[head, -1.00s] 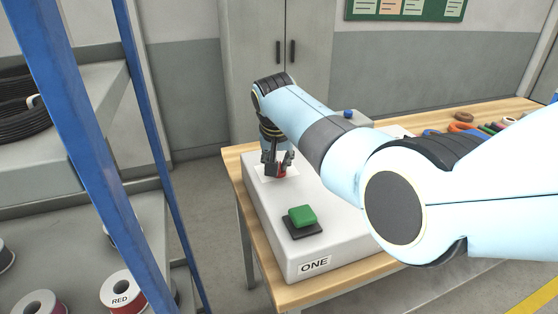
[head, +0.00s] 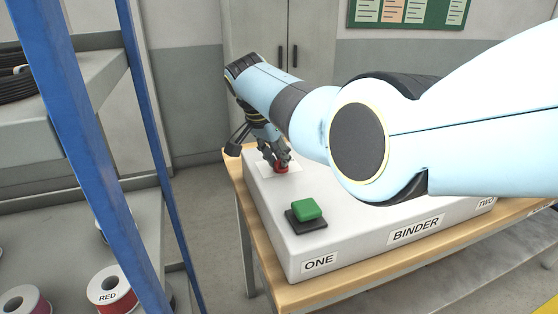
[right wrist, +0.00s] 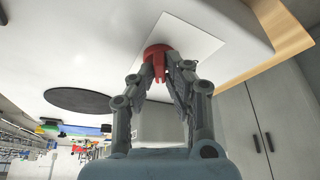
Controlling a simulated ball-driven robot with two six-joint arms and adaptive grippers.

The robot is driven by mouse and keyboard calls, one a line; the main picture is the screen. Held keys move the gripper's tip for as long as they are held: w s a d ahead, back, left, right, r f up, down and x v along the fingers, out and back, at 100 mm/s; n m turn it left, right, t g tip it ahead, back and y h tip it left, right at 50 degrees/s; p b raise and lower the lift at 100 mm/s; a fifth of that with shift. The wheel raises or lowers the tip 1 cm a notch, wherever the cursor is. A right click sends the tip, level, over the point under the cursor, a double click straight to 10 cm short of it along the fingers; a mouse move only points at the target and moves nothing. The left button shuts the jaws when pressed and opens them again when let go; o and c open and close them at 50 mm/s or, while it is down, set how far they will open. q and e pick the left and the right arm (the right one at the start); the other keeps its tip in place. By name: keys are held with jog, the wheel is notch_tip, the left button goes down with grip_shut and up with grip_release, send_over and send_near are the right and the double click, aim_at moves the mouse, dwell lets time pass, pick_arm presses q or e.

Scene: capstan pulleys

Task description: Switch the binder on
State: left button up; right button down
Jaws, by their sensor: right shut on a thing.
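The binder (head: 360,241) is a long white box on a wooden table, with labels reading ONE, BINDER and TWO on its front. A red knob (head: 282,169) sits on a white plate (head: 264,168) at the back left of its top. My right gripper (head: 276,160) is shut on the red knob; the right wrist view shows its fingers on either side of the knob (right wrist: 157,52). A green button (head: 306,209) on a black base stands near the ONE label. My arm hides much of the binder's top. My left gripper is not in view.
A blue-framed shelf (head: 150,150) with wire spools, one labelled RED (head: 110,291), stands at the left. A grey cabinet (head: 300,60) stands behind the table (head: 300,299). The floor between shelf and table is clear.

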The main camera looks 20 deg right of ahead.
jog(key=shift+s+f, duration=0.15)
jog(key=shift+f, duration=0.1)
jog(key=c, duration=1.4)
grip_release()
jog(key=shift+o, duration=0.2)
jog(key=shift+r, duration=0.1)
jog(key=shift+a+r, duration=0.1)
jog(key=shift+r, duration=0.15)
jog(key=v, duration=1.1)
jog(key=shift+r, duration=0.2)
